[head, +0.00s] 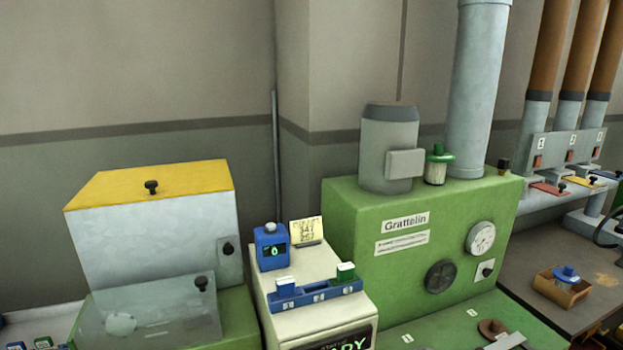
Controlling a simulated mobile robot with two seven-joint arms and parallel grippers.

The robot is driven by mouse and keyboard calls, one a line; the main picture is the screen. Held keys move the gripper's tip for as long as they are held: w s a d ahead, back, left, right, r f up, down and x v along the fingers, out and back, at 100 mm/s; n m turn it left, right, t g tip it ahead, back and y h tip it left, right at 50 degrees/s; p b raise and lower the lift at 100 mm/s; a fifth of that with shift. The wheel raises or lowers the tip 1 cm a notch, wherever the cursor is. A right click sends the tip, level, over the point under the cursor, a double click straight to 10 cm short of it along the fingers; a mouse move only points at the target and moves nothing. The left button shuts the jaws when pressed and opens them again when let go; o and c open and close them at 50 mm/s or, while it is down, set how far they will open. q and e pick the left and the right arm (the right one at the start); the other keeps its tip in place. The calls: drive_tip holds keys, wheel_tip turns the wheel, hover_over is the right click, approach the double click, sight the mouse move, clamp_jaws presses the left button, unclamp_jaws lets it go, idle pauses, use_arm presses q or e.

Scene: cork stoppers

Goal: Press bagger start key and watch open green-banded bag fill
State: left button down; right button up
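No bag with a green band can be made out, and I cannot pick out a start key for certain. A white machine (285,326) stands at the bottom centre, with a dark display (345,341) cut by the lower edge; its green letters end in "DY". A blue rack (317,292) on its top holds a small blue-topped block (285,285) at the left and a green-topped block (345,271) at the right. A small blue device (271,249) behind it shows a green "0". Neither of my grippers is in view.
A green machine labelled "Grattelin" (375,275) with a gauge (481,238) stands right of centre. A yellow-lidded machine (150,200) with a clear cover (160,312) stands left. A bench (565,247) at right bears a brown box (560,290). Brown-and-grey tubes (548,50) rise behind it.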

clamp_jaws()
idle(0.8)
